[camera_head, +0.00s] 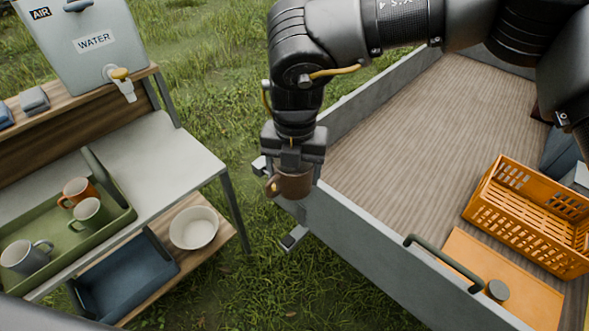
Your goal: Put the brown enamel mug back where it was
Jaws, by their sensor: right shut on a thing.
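The brown enamel mug (293,184) is upright in my right gripper (292,168), which is shut on it. The mug hangs in front of the near left corner of the cart's side wall, and its handle points left. The gripper body hides its top. To the left, a green tray (113,197) on the table holds an orange mug (78,191), a green mug (90,214) and a grey mug (25,257). Bare tray floor shows beside these mugs. My left gripper is not in view.
A water container (85,45) with a tap stands on the raised shelf. A white bowl (194,228) and a blue bin (125,277) are on the lower shelf. Grass lies between table and cart.

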